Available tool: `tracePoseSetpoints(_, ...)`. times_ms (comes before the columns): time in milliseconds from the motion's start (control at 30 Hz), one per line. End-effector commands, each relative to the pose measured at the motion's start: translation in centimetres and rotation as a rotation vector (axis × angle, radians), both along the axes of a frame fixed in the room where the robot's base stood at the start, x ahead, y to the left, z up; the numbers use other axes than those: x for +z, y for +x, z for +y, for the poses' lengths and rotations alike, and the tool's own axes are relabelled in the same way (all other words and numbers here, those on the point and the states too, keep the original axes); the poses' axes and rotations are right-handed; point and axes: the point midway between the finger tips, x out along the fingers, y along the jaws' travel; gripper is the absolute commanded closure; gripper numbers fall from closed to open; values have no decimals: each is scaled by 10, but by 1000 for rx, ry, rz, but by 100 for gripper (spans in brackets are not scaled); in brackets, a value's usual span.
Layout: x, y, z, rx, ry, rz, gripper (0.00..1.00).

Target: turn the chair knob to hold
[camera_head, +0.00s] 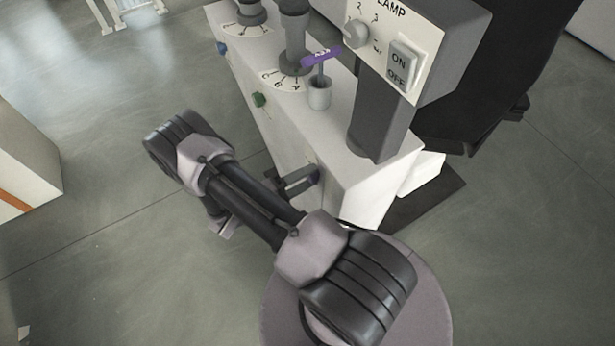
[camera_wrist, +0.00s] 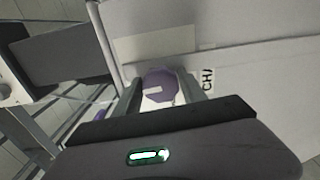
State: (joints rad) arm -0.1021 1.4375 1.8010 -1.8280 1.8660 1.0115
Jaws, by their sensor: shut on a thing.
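The chair knob (camera_wrist: 160,84) is round and purple with a pale pointer mark, on the light wall of the console, in the wrist view. Beside it is a label (camera_wrist: 208,80), cut off, reading "CH" and part of another letter. My gripper (camera_wrist: 161,95) has one finger on each side of the knob and is shut on it. In the head view my gripper (camera_head: 300,181) is against the front side of the console (camera_head: 345,135), low near its corner. The fingers and arm hide most of the knob there, and its setting marks cannot be read.
Dark levers (camera_head: 294,40) stand on the console top beside a small cup (camera_head: 320,93) holding a purple-topped stick. A lamp panel (camera_head: 440,35) with a dial and an ON/OFF switch rises above. A green knob (camera_head: 259,100) and a blue knob (camera_head: 222,48) are farther along the same side.

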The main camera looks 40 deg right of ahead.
Motion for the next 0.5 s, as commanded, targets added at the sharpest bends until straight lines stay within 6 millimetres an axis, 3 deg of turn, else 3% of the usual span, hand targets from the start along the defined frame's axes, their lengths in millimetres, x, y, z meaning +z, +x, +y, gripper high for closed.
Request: tracePoseSetpoints(500, -1, 0, 0, 0, -17, -71, 92)
